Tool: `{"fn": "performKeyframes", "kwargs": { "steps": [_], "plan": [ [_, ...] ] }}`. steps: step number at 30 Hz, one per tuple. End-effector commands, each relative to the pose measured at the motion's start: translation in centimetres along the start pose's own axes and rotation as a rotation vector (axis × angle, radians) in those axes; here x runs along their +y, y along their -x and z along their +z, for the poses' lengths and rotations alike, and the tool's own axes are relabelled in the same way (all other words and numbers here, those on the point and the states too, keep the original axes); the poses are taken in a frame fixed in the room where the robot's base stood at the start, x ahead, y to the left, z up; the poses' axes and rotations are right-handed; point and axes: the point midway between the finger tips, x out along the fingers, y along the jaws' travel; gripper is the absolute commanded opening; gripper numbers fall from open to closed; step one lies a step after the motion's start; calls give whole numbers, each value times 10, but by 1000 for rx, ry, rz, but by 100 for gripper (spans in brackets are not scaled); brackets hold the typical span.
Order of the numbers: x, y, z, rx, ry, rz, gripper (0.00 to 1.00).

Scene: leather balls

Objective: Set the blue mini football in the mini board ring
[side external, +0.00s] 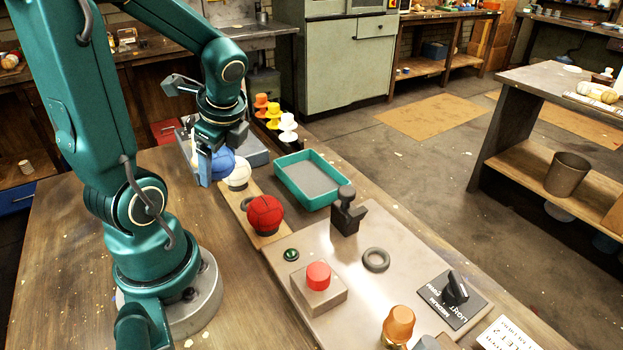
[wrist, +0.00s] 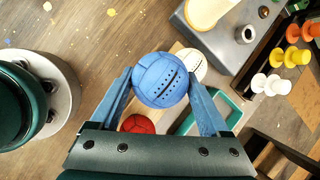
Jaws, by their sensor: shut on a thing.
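My gripper (side external: 219,166) is shut on the blue mini football (side external: 226,159). In the wrist view the blue ball (wrist: 160,80) sits between the two blue fingertips. A wooden board (side external: 229,203) lies below and to the right. It carries a white ball (side external: 237,177) at its far end and a red ball (side external: 265,213) at its near end. A small dark ring (side external: 247,203) shows empty on the board between them. The white ball (wrist: 191,66) and red ball (wrist: 137,125) show partly behind my gripper in the wrist view. I cannot tell the blue ball's exact height.
A teal tray (side external: 284,179) stands right of the board. A grey panel in front holds a red button (side external: 318,275), a dark clamp-like block (side external: 347,212), a loose-looking ring (side external: 376,260) and a switch (side external: 455,289). Orange, yellow and white spool shapes (side external: 288,127) stand behind.

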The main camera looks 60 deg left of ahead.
Motion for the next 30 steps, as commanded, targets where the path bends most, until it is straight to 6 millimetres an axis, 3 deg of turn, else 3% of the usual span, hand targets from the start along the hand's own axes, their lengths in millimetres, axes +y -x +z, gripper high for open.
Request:
{"fn": "performKeyframes", "kwargs": {
  "steps": [3,9,20,26,30],
  "plan": [
    [8,7,25,-3,16,-2,8],
    [18,15,51,-4,12,-2,8],
    [26,20,71,0,-2,-1,8],
    [6,27,76,13,-58,-23,8],
    [-25,36,57,45,-198,-79,8]
  ]
}}
